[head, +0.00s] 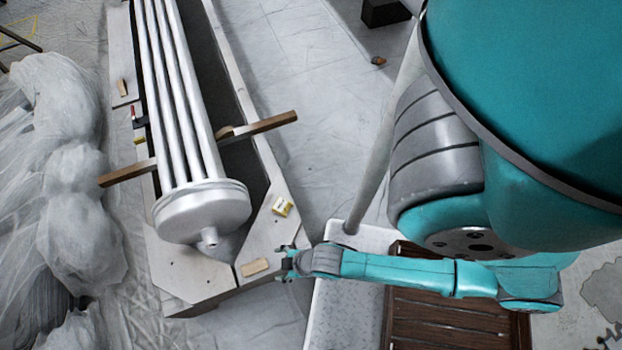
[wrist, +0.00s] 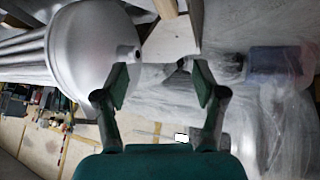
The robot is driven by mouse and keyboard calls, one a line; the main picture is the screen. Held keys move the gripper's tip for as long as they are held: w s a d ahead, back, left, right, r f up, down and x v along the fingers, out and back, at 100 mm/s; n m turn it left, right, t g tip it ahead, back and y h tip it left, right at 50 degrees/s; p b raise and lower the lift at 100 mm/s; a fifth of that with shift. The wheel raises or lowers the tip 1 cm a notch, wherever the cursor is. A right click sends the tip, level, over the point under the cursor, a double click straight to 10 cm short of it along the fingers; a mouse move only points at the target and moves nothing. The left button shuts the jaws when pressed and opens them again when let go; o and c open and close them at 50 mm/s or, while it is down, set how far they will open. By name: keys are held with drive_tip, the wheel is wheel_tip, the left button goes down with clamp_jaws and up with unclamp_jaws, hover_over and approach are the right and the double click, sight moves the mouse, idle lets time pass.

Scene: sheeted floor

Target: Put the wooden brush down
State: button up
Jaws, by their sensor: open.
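A small tan wooden piece (head: 255,267), which looks like the wooden brush, lies flat on the near corner of the pale platform (head: 196,285) in the head view. Bristles cannot be made out. My gripper (head: 283,263) is just to its right, at the platform's right edge, with a small gap between them in the picture. In the wrist view my gripper (wrist: 160,82) has its two fingers spread wide, with nothing held between them. I cannot clearly make out the brush in the wrist view.
A large silvery tube bundle (head: 203,210) with a domed end rests along the platform on wooden bars (head: 268,124). Crumpled clear sheeting (head: 75,190) heaps at the left. A brown slatted wooden panel (head: 455,335) is below my arm.

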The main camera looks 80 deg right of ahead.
drive_tip(key=s+r+m+t, duration=0.1)
drive_tip(key=s+r+t, duration=0.3)
drive_tip(key=r, duration=1.1)
drive_tip(key=s+r+m+t, duration=0.2)
drive_tip(key=s+r, duration=0.3)
drive_tip(key=r, duration=1)
drive_tip(key=shift+t, duration=0.9)
drive_tip(key=shift+o, duration=0.5)
drive_tip(key=shift+w, duration=0.1)
